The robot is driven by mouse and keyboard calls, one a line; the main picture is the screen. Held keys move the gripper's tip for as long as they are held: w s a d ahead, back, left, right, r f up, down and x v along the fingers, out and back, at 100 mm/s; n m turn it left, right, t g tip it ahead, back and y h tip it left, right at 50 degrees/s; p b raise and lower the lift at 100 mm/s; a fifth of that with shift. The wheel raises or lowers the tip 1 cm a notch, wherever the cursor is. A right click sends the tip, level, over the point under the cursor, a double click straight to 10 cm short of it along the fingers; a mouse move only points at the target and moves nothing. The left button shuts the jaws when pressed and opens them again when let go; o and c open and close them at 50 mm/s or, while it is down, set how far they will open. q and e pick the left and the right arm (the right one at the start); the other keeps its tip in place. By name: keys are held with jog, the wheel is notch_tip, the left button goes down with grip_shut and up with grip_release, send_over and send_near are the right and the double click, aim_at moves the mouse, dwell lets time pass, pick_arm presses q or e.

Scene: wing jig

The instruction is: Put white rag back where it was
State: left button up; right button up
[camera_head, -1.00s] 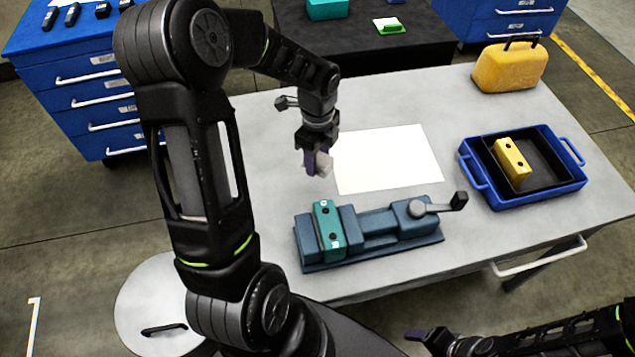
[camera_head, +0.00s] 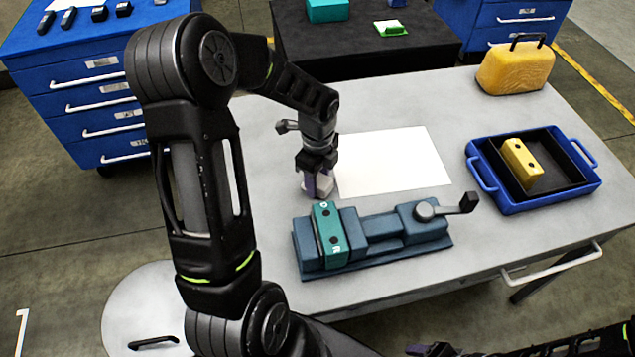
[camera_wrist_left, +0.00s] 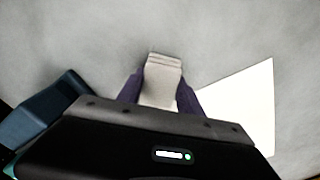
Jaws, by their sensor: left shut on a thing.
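The white rag (camera_wrist_left: 162,82) is a small folded off-white bundle between the purple fingers of my left gripper (camera_wrist_left: 160,92). In the head view the left gripper (camera_head: 318,186) points down, shut on the rag (camera_head: 323,184), beside the left edge of a white sheet (camera_head: 390,161) and behind the vise. I cannot tell whether the rag touches the table. The white sheet also shows at the right in the left wrist view (camera_wrist_left: 245,105). My right gripper (camera_head: 430,350) is at the bottom edge, partly cut off, and its fingers are not clear.
A blue vise (camera_head: 385,232) holding a teal block (camera_head: 328,233) stands close in front of the left gripper. A blue tray (camera_head: 484,183) with a yellow block (camera_head: 521,158) is at the right, a yellow case (camera_head: 516,72) behind it. The grey table (camera_head: 262,150) is bare left of the sheet.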

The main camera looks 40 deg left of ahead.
aim_at(318, 180)
pick_arm(q)
jog(key=shift+f, duration=0.1)
jog(key=o, duration=1.3)
notch_tip(318, 180, up, 12)
jog(key=p, duration=0.8)
jog(key=shift+r+p, duration=0.2)
jog(key=shift+p, duration=0.1)
jog(key=shift+d+f, duration=0.1)
